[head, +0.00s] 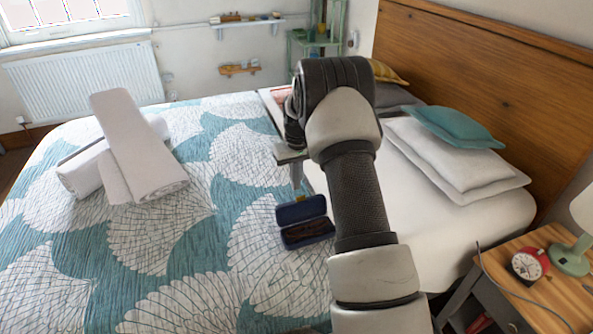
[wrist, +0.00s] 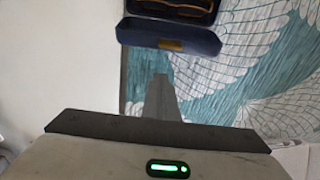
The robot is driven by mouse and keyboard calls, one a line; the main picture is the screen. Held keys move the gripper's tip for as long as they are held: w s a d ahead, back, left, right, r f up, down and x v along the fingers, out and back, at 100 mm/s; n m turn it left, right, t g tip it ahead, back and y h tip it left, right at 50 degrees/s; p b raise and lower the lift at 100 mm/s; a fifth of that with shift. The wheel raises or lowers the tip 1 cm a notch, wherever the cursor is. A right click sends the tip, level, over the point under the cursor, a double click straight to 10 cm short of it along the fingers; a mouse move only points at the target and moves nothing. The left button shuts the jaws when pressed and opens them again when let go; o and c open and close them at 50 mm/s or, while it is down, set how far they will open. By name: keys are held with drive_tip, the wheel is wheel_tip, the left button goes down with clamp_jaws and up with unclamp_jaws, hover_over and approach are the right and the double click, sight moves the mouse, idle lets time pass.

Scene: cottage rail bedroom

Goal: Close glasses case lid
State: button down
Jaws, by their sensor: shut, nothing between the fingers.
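The dark blue glasses case (head: 304,210) lies open on the patterned bed cover, with its lid raised on the far side and its base on the near side. Dark glasses (head: 306,230) lie in the base. The wrist view shows the lid (wrist: 170,36) below the base, with a small gold-brown patch on it, and part of the glasses (wrist: 185,8) at the top edge. My gripper (head: 297,186) is shut and empty, pointing down just beyond the lid. Its fingers (wrist: 161,82) look apart from the lid in the wrist view.
Rolled white towels (head: 135,160) lie on the bed at left. White pillows (head: 455,160) and a teal cushion (head: 458,127) are at right by the headboard. A nightstand (head: 545,285) holds a red clock (head: 529,264) and a lamp. The cover around the case is clear.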

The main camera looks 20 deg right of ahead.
drive_tip(key=s, duration=0.3)
drive_tip(key=shift+s+r, duration=0.35)
drive_tip(key=shift+s, duration=0.05)
drive_tip(key=shift+d+b, duration=0.1)
drive_tip(key=shift+b, duration=0.2)
